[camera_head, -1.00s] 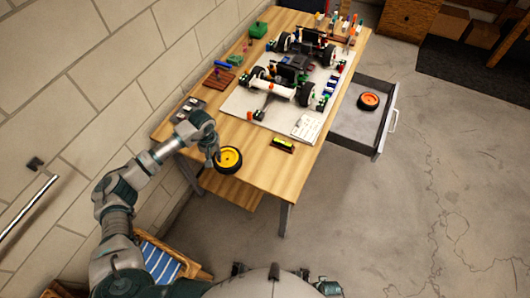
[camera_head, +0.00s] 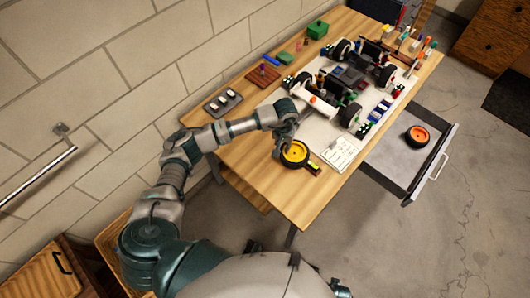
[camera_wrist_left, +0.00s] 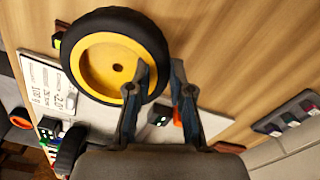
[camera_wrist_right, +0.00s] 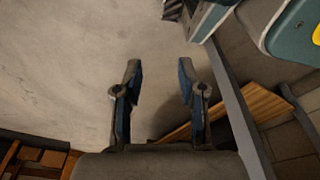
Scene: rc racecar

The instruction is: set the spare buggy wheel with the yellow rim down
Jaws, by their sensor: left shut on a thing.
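The spare wheel with the yellow rim (camera_head: 295,154) and black tire is over the near part of the wooden table. My left gripper (camera_head: 288,139) is shut on its edge. In the left wrist view the wheel (camera_wrist_left: 100,62) shows face-on, with one finger of my left gripper (camera_wrist_left: 162,75) across the rim and the other outside the tire. Whether the wheel touches the table is hard to tell. My right gripper (camera_wrist_right: 159,75) is open and empty above the concrete floor in the right wrist view.
The buggy (camera_head: 345,85) stands on a white board (camera_head: 378,97) with small parts around it. A small yellow-black item (camera_head: 314,168) lies beside the wheel. An open drawer (camera_head: 392,160) at right holds an orange-rimmed wheel (camera_head: 418,135). A grey tray (camera_head: 222,103) sits near the wall.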

